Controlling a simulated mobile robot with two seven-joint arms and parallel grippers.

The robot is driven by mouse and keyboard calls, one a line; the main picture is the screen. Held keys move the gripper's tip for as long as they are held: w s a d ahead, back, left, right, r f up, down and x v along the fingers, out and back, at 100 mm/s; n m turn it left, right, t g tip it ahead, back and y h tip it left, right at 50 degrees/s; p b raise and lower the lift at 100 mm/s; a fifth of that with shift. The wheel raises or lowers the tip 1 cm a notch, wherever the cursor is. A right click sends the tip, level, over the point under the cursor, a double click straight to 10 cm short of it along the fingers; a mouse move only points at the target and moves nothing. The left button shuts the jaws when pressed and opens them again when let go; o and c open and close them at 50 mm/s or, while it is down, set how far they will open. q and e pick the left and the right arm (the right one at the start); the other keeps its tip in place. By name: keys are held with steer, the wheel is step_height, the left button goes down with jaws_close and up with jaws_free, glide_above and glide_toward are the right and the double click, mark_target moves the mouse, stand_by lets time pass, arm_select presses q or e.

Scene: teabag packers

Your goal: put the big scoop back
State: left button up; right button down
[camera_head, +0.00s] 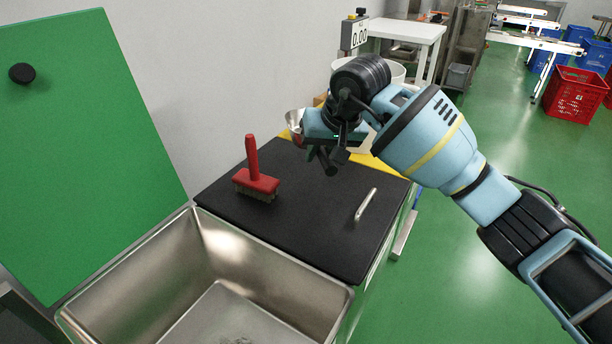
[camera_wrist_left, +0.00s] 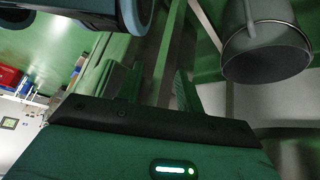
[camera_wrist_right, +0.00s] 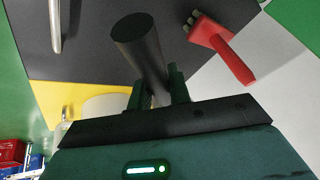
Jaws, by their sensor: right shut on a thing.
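In the right wrist view the handle (camera_wrist_right: 140,48) sticks out from between the fingers (camera_wrist_right: 158,92); the bowl cannot be made out there. My left gripper (camera_wrist_left: 157,80) shows only in the left wrist view. Its fingers are apart with nothing held between them.
A red brush (camera_head: 258,183) stands on the black worktop (camera_head: 310,220), near a metal bar handle (camera_head: 366,204). A steel sink (camera_head: 185,250) is in front. A white tub (camera_head: 397,74) and a yellow surface (camera_head: 378,167) lie behind.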

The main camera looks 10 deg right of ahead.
steer(key=shift+f, duration=4.9)
steer(key=c, duration=1.3)
jaws_free()
steer(key=shift+f, duration=0.15)
steer(key=shift+s+d+r, duration=0.1)
steer(key=shift+s+r, duration=0.05)
steer(key=shift+r, duration=0.4)
steer(key=v, duration=1.1)
steer(key=shift+s, duration=0.1)
